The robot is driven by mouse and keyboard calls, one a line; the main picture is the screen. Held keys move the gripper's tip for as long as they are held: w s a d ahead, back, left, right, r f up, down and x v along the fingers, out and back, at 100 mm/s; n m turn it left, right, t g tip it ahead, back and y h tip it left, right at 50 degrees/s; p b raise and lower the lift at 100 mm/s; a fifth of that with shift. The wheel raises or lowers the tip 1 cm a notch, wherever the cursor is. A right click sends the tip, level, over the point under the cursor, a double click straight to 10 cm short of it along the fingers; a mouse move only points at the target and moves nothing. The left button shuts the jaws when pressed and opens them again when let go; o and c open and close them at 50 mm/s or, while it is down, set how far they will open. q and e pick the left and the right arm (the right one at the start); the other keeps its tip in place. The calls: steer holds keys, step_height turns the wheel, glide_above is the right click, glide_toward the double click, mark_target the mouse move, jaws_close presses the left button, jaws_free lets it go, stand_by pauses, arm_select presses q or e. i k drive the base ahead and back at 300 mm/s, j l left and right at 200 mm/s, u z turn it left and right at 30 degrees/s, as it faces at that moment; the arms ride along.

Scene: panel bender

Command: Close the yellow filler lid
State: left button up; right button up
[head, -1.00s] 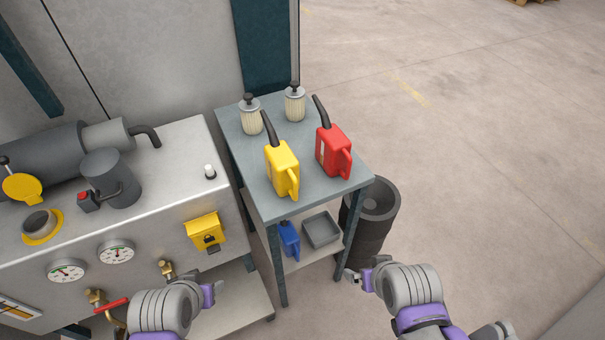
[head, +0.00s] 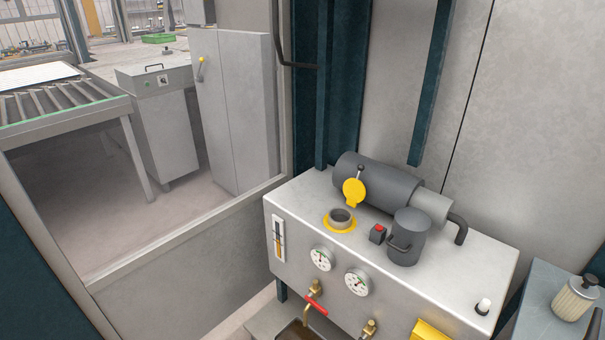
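The yellow filler lid (head: 354,192) stands open, tilted up behind the filler neck on top of the grey hydraulic unit (head: 300,205). A dark knob on a short stem shows at the lid's upper edge. The filler neck (head: 341,216) is a short grey tube with an open mouth and a yellow ring around its base. Neither of my grippers shows in the head view now.
A dark motor (head: 385,185) lies just behind the lid. A dark canister (head: 408,237) with a handle and a small box with a red button (head: 378,233) stand right of the neck. Gauges (head: 357,282) and a red-handled valve (head: 316,304) are on the front.

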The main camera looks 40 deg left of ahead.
mark_target(354, 190)
steer(key=u, duration=1)
